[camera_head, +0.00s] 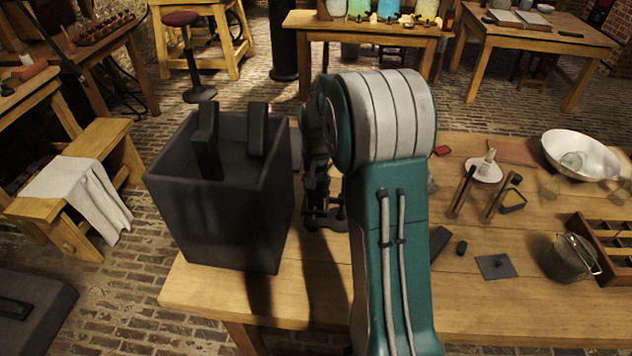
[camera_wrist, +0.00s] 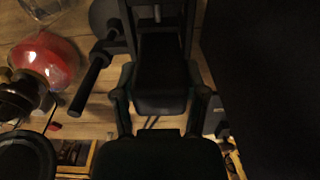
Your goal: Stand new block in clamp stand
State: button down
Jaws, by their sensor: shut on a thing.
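In the wrist view my gripper (camera_wrist: 160,104) is shut on a dark block (camera_wrist: 161,72), with a finger on each side of it. Dark bars, a round disc and a slanted rod (camera_wrist: 92,84) show just beyond and left of the block. They look like parts of the clamp stand, but I cannot tell whether the block touches them. In the head view my gripper (camera_head: 322,200) is low over the table, right of a tall dark box. Dark gripper and stand parts merge there, and the held block cannot be made out.
The tall dark box (camera_head: 215,215) stands on the table's left end, with two dark upright pieces at its top. It is close beside my gripper. A dark slab (camera_head: 439,242), a metal bucket (camera_head: 572,258) and a wide bowl (camera_head: 580,155) lie to the right. The front right table (camera_head: 480,315) is clear.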

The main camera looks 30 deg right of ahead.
jog(key=shift+f, duration=1.45)
jog(key=shift+c, duration=0.2)
grip_release()
jog(key=shift+r, duration=0.1)
notch_tip(320, 180, up, 11)
jog(key=shift+r, duration=0.35)
